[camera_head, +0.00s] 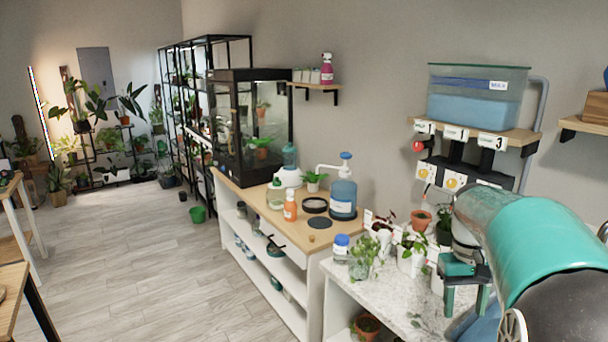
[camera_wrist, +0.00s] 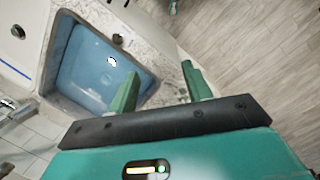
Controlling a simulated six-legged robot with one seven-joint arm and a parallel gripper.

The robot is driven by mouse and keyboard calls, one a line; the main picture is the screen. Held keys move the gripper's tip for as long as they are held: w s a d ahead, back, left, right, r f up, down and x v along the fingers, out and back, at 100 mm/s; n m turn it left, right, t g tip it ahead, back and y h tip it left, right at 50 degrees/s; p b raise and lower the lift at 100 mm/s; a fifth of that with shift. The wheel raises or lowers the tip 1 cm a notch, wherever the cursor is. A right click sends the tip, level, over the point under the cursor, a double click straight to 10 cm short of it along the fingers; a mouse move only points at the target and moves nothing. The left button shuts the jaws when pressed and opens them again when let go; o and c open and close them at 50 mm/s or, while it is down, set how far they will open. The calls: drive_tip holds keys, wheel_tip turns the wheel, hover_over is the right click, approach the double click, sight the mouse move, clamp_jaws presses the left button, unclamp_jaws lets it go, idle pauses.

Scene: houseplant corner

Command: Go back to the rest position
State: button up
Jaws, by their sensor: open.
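My gripper (camera_head: 466,298) is at the right of the head view, at the end of my green and grey arm, pointing down over the white speckled counter (camera_head: 390,296). Its two green fingers are apart with nothing between them. In the wrist view the open fingers (camera_wrist: 160,88) show above a dark bar, with a blue basin (camera_wrist: 92,68) to their left and floor to their right. Potted plants stand just left of my gripper, including a terracotta pot (camera_head: 421,219) and a white pot (camera_head: 411,252).
A clear tank of blue water (camera_head: 476,108) sits on a shelf above. A wooden-topped cabinet (camera_head: 258,206) holds bottles and a blue pump jug (camera_head: 343,198). A glass terrarium (camera_head: 262,130) stands behind.

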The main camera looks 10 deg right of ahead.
drive_tip(key=s+a+n+t, duration=0.1)
drive_tip(key=s+a+t, duration=0.2)
drive_tip(key=a, duration=1)
drive_tip(key=s+a+n+t, duration=0.2)
drive_tip(key=s+a+t, duration=0.2)
drive_tip(key=s+a, duration=0.3)
drive_tip(key=a, duration=0.5)
drive_tip(key=shift+s+a+r, duration=0.2)
drive_tip(key=shift+a+r, duration=0.05)
drive_tip(key=shift+a, duration=0.15)
drive_tip(key=shift+c, duration=0.2)
drive_tip(key=shift+c, duration=1.3)
drive_tip(key=shift+d, duration=0.15)
